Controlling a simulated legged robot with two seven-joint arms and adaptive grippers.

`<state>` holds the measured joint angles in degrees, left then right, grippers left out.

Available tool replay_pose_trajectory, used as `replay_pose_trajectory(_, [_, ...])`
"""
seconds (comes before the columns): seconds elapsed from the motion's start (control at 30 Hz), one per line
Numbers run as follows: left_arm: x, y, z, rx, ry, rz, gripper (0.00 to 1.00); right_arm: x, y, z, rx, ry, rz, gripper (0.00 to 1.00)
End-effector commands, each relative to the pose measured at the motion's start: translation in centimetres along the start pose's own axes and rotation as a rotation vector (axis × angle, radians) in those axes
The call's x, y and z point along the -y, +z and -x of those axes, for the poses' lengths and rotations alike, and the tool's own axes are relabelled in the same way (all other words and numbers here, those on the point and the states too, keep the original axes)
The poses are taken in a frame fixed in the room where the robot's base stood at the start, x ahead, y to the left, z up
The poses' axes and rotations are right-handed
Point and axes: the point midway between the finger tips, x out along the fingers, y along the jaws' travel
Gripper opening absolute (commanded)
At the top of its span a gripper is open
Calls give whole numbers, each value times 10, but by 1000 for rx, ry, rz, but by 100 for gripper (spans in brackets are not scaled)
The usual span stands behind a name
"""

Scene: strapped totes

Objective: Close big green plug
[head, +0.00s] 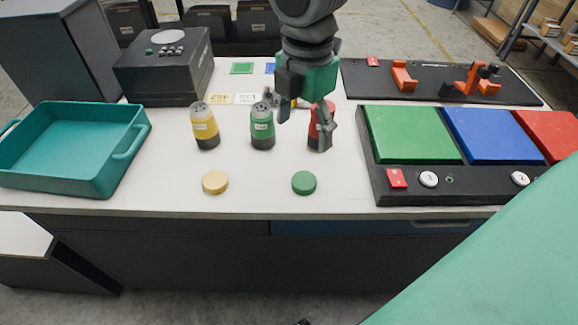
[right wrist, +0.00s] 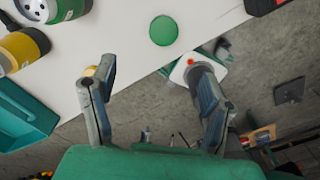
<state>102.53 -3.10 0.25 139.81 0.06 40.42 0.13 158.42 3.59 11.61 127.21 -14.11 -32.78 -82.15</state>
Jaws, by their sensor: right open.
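The big green plug (head: 262,131) stands upright on the white table between a yellow plug (head: 205,128) and a red plug (head: 319,133). Its holed top is uncovered. It is partly cut off at the top of the right wrist view (right wrist: 66,8). A flat green disc (head: 304,183) lies near the table's front edge; it also shows in the right wrist view (right wrist: 163,30), beyond the fingertips. My right gripper (head: 300,122) is open and empty above the table, and partly hides the red plug. It shows spread wide in the right wrist view (right wrist: 152,66). My left gripper is not in view.
A yellow disc (head: 215,183) lies left of the green disc. A teal tray (head: 118,170) stands at the left, with a black box (head: 165,75) behind it. A black board with coloured panels (head: 410,135) is at the right. The front middle of the table is mostly clear.

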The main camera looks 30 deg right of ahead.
Motion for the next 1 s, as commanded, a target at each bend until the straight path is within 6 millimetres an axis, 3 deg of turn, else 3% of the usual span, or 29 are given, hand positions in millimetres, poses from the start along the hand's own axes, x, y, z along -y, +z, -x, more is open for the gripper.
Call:
replay_pose_trajectory(0.3, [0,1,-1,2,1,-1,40,-1,0,-4,-1,-3,-2,69])
replay_pose_trajectory(0.7, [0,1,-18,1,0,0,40,-1,-1,-74,0,-5,-3,69])
replay_pose_trajectory(1.0, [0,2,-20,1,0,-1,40,-1,1,-88,-2,-1,-2,69])
